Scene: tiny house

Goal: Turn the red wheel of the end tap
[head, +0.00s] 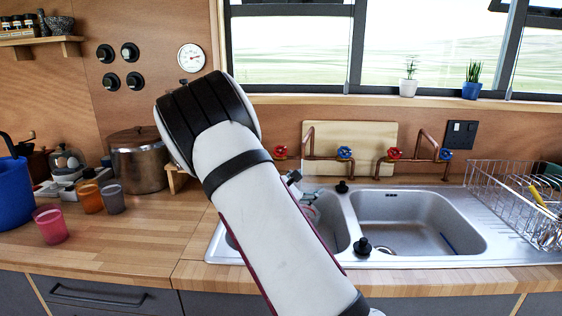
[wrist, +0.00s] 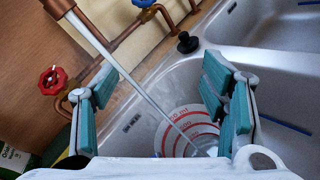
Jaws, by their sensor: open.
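Two copper taps are on the wall behind the sinks in the head view. The left tap has a red wheel (head: 280,152) and a blue wheel (head: 344,152); the right tap has a red wheel (head: 394,153) and a blue wheel (head: 446,154). In the wrist view, the left tap's red wheel (wrist: 52,80) is left of my gripper (wrist: 158,108), apart from the fingers. My gripper is open and empty, with teal pads spread over the left sink. A pale stream runs from the copper spout (wrist: 58,6) into a white container with red markings (wrist: 188,128).
Two steel sinks (head: 475,236) are set in the wooden counter (head: 140,240). A wire dish rack (head: 500,195) stands on the right. A pot (head: 138,165), cups and a blue bucket (head: 12,195) stand on the left. A board (head: 365,135) leans behind the taps.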

